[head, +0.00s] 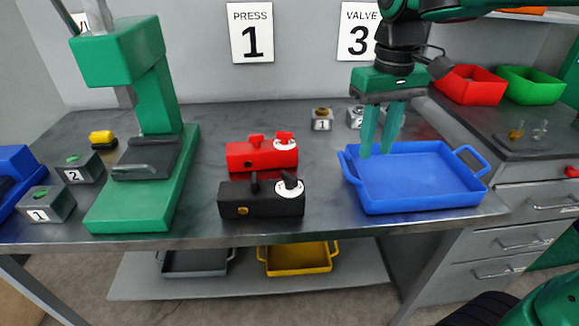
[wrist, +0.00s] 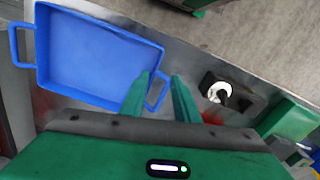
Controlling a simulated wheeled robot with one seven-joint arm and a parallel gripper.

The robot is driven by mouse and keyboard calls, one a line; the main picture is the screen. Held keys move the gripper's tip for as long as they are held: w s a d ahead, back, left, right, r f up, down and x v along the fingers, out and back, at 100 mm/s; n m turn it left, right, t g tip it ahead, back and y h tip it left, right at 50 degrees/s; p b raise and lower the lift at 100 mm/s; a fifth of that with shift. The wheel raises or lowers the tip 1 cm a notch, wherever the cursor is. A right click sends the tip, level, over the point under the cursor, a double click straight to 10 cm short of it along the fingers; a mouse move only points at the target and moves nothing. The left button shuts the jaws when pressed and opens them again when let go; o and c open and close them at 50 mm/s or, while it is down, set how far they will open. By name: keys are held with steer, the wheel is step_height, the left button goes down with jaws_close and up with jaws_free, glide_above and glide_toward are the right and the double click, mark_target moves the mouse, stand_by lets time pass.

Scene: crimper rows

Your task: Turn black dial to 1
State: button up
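The black box (head: 261,204) stands at the front middle of the bench, with a black lever on its left. On its right end is the black dial (head: 290,187), a black knob over a white disc; its numbers are too small to read. The dial also shows in the wrist view (wrist: 218,93), right of the fingers. My gripper (head: 376,154) hangs to the right of the black box, above the back left part of the blue tray. In the wrist view its fingers (wrist: 162,77) are apart with nothing between them.
A similar red box (head: 262,155) with a red dial stands just behind the black one. The blue tray (head: 420,200) lies to the right. A green press (head: 155,130) stands to the left. Small numbered blocks (head: 321,125) sit at the back. Bench between black box and tray is clear.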

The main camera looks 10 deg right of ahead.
mark_target(289, 174)
steer(key=w+a+r+n, duration=0.1)
steer(key=a+r+n, duration=0.1)
steer(key=a, duration=0.6)
steer(key=w+a+r+n, duration=0.1)
steer(key=a+r+n, duration=0.15)
steer(key=a, duration=0.65)
step_height(289, 174, down, 11)
steer(key=shift+s+f, duration=0.1)
jaws_close()
